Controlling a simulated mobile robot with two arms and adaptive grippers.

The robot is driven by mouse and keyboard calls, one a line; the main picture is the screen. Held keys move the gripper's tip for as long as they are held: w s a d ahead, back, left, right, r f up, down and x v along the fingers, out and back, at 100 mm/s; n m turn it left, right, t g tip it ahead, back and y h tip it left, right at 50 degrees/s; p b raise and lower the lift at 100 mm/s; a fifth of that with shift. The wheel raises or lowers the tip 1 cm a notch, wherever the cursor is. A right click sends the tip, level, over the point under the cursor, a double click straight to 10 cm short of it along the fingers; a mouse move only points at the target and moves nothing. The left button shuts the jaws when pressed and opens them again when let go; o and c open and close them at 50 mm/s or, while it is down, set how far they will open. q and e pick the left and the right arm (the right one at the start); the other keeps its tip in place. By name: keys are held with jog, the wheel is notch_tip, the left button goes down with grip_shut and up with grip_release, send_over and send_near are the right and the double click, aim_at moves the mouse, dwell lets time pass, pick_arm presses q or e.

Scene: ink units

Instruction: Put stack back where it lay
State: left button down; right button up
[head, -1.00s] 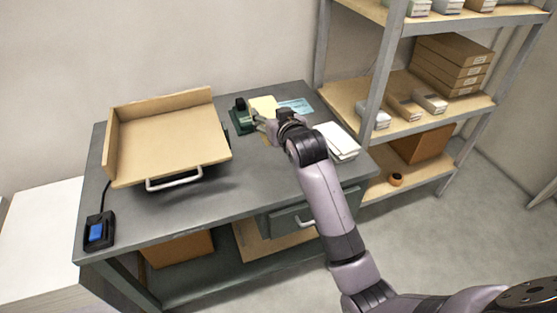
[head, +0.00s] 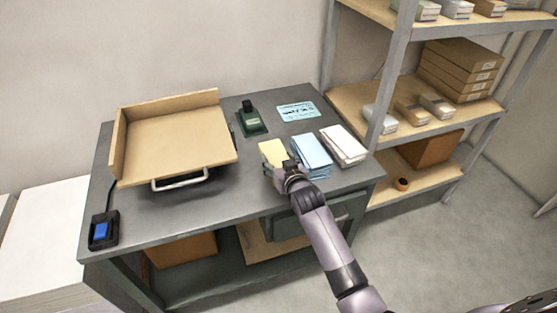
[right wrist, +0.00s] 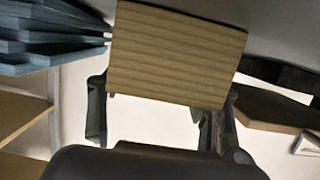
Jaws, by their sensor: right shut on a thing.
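A yellow stack (head: 272,152) is in my right gripper (head: 277,167), at the front middle of the desk, left of the blue stack (head: 312,153). In the right wrist view, the held stack (right wrist: 178,55) fills the space between the two fingers. The blue stack also shows there as fanned layers (right wrist: 45,42). I cannot tell whether the yellow stack touches the desktop; the gripper hides its near end. A white stack (head: 343,144) lies right of the blue one. My left gripper is not in view.
A wooden tray with a handle (head: 172,146) takes up the left of the desk (head: 225,198). A green stamp (head: 250,118) and a light blue card (head: 297,110) are at the back. A blue button box (head: 102,230) is front left. Shelves (head: 385,87) stand right.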

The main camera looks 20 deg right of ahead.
jog(key=o, duration=1.7)
jog(key=shift+s+r, duration=0.15)
jog(key=v, duration=1.1)
jog(key=shift+s+r, duration=0.15)
jog(key=shift+s, duration=0.25)
jog(key=shift+d, duration=0.1)
